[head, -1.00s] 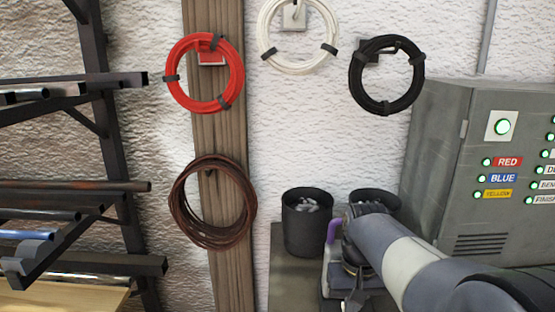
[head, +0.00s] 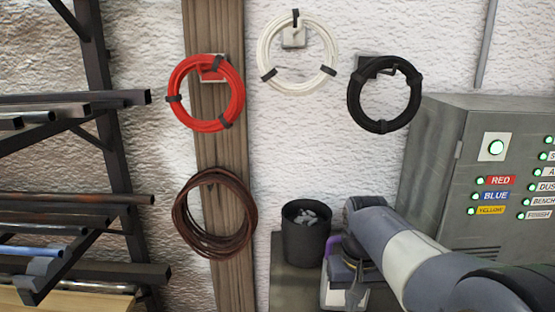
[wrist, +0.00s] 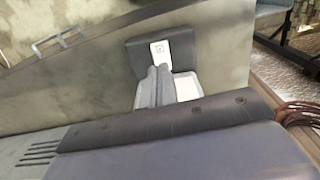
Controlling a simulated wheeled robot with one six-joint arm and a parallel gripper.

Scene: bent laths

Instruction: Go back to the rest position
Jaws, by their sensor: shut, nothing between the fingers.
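My gripper (wrist: 158,72) shows in the wrist view with its two grey fingers together and nothing between them. It is in front of a dark grey block with a white label (wrist: 160,50), with white parts on both sides; I cannot tell if it touches them. In the head view my arm (head: 405,250) reaches in from the lower right. Its front end is bent downward beside a black bin, and the fingers cannot be made out there.
Red (head: 206,125), white (head: 330,75), black (head: 384,127) and brown (head: 190,235) coils hang on the wall. A black bin (head: 305,240) with grey pieces stands on a bench. A grey control cabinet (head: 440,150) is right. A pipe rack (head: 115,150) is left.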

